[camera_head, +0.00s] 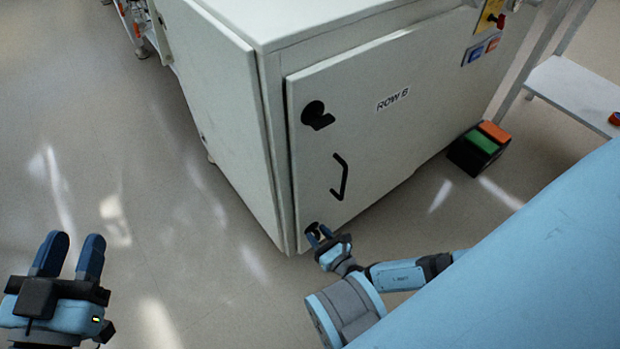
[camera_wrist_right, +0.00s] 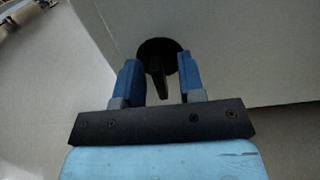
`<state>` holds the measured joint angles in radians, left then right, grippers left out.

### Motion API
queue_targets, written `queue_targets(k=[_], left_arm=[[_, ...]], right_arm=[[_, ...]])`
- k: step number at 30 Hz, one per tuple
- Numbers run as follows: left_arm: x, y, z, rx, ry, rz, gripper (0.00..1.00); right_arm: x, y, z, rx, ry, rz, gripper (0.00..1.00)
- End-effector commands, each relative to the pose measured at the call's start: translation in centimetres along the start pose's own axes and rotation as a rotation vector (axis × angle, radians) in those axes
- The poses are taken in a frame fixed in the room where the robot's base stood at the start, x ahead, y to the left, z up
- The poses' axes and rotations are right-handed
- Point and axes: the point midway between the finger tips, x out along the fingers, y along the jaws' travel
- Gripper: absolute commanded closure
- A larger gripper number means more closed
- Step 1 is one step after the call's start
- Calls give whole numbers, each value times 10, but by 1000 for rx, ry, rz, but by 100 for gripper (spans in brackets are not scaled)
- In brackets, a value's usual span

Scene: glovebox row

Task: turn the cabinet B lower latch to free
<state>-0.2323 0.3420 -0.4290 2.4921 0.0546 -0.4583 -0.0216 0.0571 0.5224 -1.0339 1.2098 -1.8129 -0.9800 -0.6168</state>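The cabinet B (camera_head: 400,60) is a white box with a "ROW B" label on its door. Its lower latch (camera_head: 311,229) is a black round knob at the door's bottom left corner, partly hidden by my right gripper. My right gripper (camera_head: 319,234) is at this latch. In the right wrist view the latch (camera_wrist_right: 158,52) shows a dark disc with a narrow handle. The blue fingers of the right gripper (camera_wrist_right: 160,80) stand open on either side of the handle, with gaps visible. My left gripper (camera_head: 68,255) is open and empty over the floor at lower left.
The upper latch (camera_head: 316,115) and a black bent door handle (camera_head: 340,177) stick out from the door above. A box with green and orange pedals (camera_head: 480,148) lies on the floor at right. A white table (camera_head: 575,92) stands at far right. The left floor is clear.

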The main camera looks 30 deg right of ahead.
Motion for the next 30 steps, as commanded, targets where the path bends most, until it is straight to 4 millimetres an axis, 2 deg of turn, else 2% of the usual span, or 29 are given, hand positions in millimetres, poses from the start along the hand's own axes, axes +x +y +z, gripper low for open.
queue_targets(k=[9,10,14,15,23,30], left_arm=[[0,0,0,0,-1,0,62],[-1,0,0,-1,-1,0,62],[-1,0,-1,-1,0,0,62],[-1,0,-1,-1,0,0,62],[-1,0,-2,-1,0,0,62],[0,0,-4,-13,-7,3,62]], right_arm=[[-2,1,0,0,1,1,64],[-2,1,0,0,1,1,66],[-2,1,0,0,1,1,96],[-2,1,0,0,1,1,100],[-1,1,0,-10,0,1,100],[-1,1,1,-95,0,0,100]])
